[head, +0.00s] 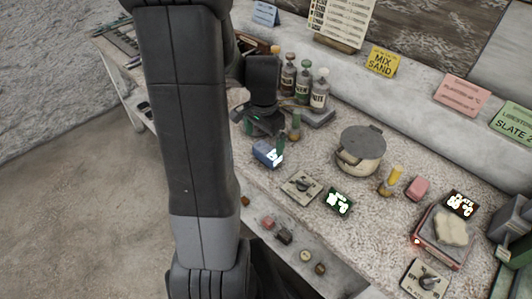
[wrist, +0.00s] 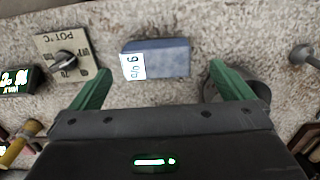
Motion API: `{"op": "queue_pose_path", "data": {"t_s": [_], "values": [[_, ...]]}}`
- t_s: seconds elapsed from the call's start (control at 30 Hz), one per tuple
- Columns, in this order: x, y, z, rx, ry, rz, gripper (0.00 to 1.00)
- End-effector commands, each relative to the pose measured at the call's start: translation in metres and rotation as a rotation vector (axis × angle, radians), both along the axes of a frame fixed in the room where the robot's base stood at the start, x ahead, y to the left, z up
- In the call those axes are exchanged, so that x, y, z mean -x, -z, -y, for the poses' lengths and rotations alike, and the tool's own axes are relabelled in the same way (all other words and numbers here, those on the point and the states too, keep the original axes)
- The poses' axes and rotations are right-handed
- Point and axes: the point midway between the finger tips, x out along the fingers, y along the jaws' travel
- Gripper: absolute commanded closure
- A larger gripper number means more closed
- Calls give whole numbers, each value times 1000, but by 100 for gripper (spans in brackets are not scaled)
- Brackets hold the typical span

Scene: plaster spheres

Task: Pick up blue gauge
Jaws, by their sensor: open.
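The blue gauge is a small blue block (wrist: 175,58) with a white label on its left end in the wrist view. It lies on the speckled worktop, between and a little beyond my two green fingertips. My gripper (wrist: 160,80) is open and empty, with its fingers spread wider than the block. In the head view the blue gauge (head: 264,153) sits on the counter just in front of my gripper (head: 266,134). My arm hides part of the counter at the left. I cannot tell the exact height of the fingers above the top.
A dial plate (wrist: 68,57) and a green-lit display (wrist: 17,80) lie left of the block. A round grey object (wrist: 238,92) is by the right finger. In the head view, bottles (head: 304,88) stand behind the gripper and a lidded pot (head: 361,150) stands to the right.

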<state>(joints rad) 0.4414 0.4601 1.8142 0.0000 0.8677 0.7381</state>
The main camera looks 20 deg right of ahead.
Motion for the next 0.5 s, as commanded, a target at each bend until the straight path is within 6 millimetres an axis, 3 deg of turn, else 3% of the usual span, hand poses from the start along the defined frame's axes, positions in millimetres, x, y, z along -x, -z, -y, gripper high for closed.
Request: {"op": "queue_pose_path", "data": {"t_s": [0.27,0.5], "values": [[1,18,3,-1,1,-3,0],[2,48,9,-2,-2,-4,0]]}}
